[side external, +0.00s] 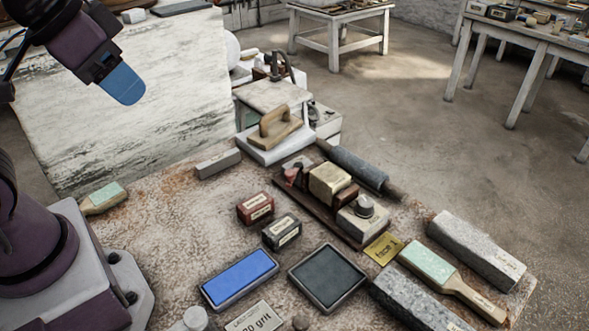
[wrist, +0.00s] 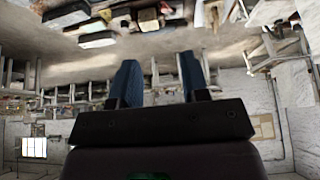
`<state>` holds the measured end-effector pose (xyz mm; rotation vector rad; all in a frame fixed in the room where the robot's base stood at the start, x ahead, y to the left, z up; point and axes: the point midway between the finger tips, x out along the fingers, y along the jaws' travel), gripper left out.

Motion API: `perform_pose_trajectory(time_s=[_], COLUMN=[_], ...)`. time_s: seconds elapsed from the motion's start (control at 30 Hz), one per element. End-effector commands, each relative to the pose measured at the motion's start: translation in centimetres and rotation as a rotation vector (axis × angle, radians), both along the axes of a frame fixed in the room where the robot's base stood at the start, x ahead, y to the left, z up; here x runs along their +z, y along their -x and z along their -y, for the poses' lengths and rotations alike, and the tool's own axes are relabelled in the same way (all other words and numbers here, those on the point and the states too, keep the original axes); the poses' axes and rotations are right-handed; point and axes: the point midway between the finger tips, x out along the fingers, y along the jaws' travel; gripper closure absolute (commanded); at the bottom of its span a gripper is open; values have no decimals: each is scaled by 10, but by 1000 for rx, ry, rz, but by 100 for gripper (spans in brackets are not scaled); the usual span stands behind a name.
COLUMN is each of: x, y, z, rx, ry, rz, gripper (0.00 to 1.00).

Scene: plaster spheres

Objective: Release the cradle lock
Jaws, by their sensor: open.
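A dark rail-like fixture (side external: 318,214) lies on the worktable (side external: 190,225), right of centre in the side view. It carries a brass-coloured block (side external: 329,183), a small red-brown block (side external: 346,195) and a pale block with a round grey knob (side external: 365,206). I cannot tell for sure which part is the cradle lock. My gripper (side external: 123,84) is raised at the upper left, well away from this fixture. In the wrist view its two blue fingers (wrist: 159,82) stand apart with nothing between them. The fixture is not clearly identifiable in the wrist view.
A dark roller (side external: 352,166) lies behind the fixture. A yellow tag (side external: 382,249), a green-faced brush-like tool (side external: 427,263) and stone blocks (side external: 476,248) crowd its right. Red (side external: 255,208) and dark (side external: 282,231) boxes and blue (side external: 240,277) and black (side external: 328,277) pads lie in front. The left-centre tabletop is clear.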

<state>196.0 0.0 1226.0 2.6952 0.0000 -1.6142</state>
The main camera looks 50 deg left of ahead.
Motion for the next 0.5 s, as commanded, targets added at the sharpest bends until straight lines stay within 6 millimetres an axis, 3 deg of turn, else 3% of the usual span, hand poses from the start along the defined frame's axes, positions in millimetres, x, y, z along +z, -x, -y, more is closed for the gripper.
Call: perform_pose_trajectory(time_s=[0.03,0.17,0.33,0.5], x=[0,-6,-23,-39], y=[0,-2,-15,-44], z=[0,2,9,19], rx=[-1,-11,-46,-134], ry=[0,0,-16,-78], rz=[0,-31,-140,-256], gripper=[69,99,100,100])
